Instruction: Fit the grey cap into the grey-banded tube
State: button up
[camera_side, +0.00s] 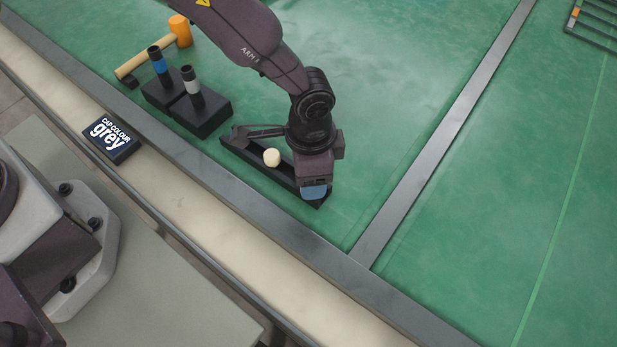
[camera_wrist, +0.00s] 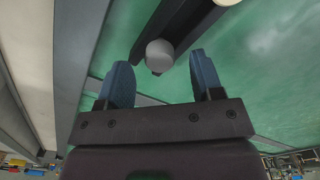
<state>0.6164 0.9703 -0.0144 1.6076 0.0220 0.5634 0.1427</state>
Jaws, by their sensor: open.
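The grey cap (camera_wrist: 160,53) is a rounded knob at the end of a black tray in the wrist view. In the side view my gripper hides it. My gripper (camera_side: 315,191) is low over the near right end of the tray. In the wrist view its blue fingers (camera_wrist: 160,60) are apart, and the cap appears between their tips. I cannot tell how far above the cap they are. The grey-banded tube (camera_side: 190,80) stands upright on a black block, left of the tray in the side view. Its band looks pale grey.
The black tray (camera_side: 295,180) also holds a cream cap (camera_side: 272,157). A blue-banded tube (camera_side: 157,60) stands beside the grey-banded one. A mallet (camera_side: 145,60) lies behind. A sign (camera_side: 110,141) reads "CAP COLOUR grey".

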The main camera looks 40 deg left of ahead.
jog(key=shift+f, duration=0.8)
jog(key=shift+a, duration=0.1)
grip_shut()
jog(key=shift+r, duration=0.6)
jog(key=s+a+r, duration=0.8)
jog(key=s+r, duration=0.3)
jog(key=r, duration=0.1)
jog(key=w+a+r+n, duration=0.3)
jog(key=w+a, duration=0.3)
jog(key=a, duration=0.3)
jog(key=w+a+r+n, duration=0.3)
jog(key=w+a, duration=0.2)
jog(key=a, duration=0.5)
jog(key=shift+w+a+r, duration=0.15)
jog(key=shift+w+a, duration=0.1)
jog(key=shift+w, duration=0.15)
